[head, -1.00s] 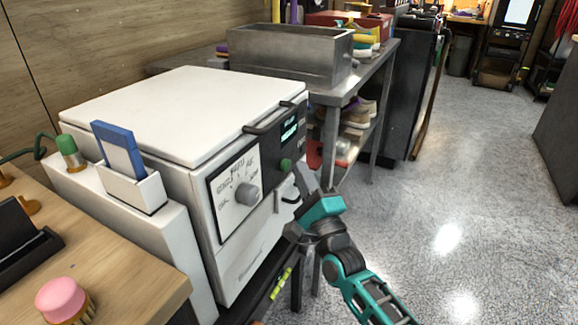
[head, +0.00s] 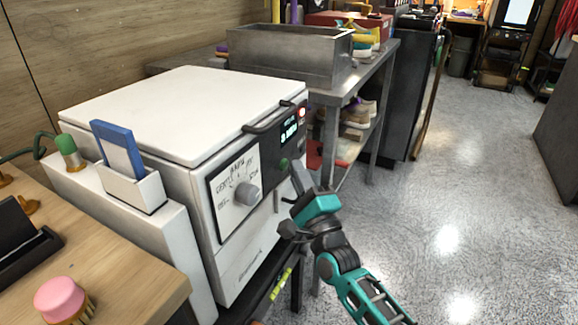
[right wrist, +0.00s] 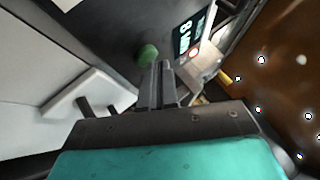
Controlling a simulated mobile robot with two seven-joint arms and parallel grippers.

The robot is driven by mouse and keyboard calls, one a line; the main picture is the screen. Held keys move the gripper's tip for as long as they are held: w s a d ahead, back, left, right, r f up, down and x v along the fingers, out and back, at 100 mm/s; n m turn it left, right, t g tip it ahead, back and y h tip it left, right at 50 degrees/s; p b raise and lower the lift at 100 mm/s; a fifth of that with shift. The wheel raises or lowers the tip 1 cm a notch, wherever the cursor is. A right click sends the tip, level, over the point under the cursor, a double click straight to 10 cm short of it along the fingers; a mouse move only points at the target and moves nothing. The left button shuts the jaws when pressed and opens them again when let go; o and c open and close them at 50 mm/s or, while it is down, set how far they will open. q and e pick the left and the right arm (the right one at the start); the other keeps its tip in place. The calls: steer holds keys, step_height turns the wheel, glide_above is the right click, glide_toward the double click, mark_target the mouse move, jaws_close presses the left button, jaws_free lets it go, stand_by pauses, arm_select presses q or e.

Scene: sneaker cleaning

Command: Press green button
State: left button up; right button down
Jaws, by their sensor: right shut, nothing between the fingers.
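The green button (head: 283,164) is on the dark control panel of the white machine (head: 180,115), below a lit display (head: 289,131). My right gripper (head: 297,170) is shut and empty, with its fingertips just right of the button in the head view. In the right wrist view the green button (right wrist: 148,54) is just up and left of the fingertips (right wrist: 161,66). I cannot tell whether they touch. My left gripper is not in view.
A grey knob (head: 247,194) sits on the white dial plate, left of the button. A black handle (head: 275,118) sticks out above the panel. A metal table with a steel basin (head: 290,55) stands behind. The floor (head: 440,210) to the right is clear.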

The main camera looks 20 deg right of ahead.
steer(key=shift+s, duration=0.1)
steer(key=shift+s+d+p, duration=0.3)
steer(key=shift+s+d, duration=0.3)
stand_by(0.3)
steer(key=s+d+p, duration=0.1)
steer(key=s+d, duration=0.2)
steer(key=shift+s+d, duration=0.15)
steer(key=shift+s, duration=0.25)
stand_by(0.7)
